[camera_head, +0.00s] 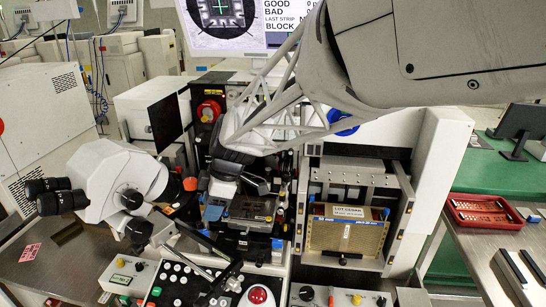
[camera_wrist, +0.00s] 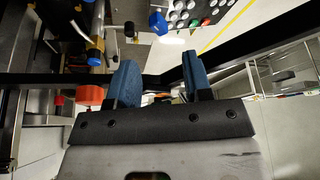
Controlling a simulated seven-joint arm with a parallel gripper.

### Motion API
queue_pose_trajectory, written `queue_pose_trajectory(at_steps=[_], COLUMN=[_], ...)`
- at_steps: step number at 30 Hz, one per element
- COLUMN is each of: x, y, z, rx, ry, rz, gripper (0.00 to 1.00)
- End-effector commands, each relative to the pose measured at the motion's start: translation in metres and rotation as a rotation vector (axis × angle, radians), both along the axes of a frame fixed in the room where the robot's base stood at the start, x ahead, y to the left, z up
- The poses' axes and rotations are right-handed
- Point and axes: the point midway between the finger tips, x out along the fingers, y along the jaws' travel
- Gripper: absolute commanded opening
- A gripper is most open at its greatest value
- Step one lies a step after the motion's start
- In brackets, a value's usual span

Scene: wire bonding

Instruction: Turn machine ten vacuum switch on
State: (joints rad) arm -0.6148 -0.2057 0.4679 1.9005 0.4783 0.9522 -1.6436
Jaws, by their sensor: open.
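The wire bonding machine (camera_head: 425,180) fills the middle of the head view. Its button panel (camera_head: 180,283) is at the front, with a red mushroom button (camera_head: 258,294) beside it. A control box (camera_head: 128,272) sits to its left and another panel (camera_head: 345,297) with knobs to its right. I cannot tell which control is the vacuum switch. My gripper (camera_head: 240,183) is over the machine's work area, partly hidden by the arm. In the wrist view my gripper (camera_wrist: 158,75) has two blue-padded fingers apart, with nothing visible between them. Part of a button panel (camera_wrist: 198,12) shows beyond.
A white microscope (camera_head: 110,180) stands left of the work area. A cassette (camera_head: 345,235) is to its right. In the wrist view, a blue knob (camera_wrist: 157,23) and a red-orange knob (camera_wrist: 90,95) are near the fingers. A red tray (camera_head: 485,212) lies on the right bench.

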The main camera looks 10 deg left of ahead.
Motion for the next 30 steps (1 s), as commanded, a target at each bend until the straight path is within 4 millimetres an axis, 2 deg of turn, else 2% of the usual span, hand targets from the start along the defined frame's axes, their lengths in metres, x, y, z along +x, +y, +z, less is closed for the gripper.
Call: queue_pose_trajectory(at_steps=[8, 21, 30], x=[-0.003, -0.010, -0.012], y=[0.006, 0.023, 0.027], z=[-0.016, -0.062, -0.071], rx=[-0.001, -0.001, 0.000], ry=[0.002, 0.002, 0.000], rz=[0.000, -0.001, -0.001], gripper=[0.46, 0.46, 0.46])
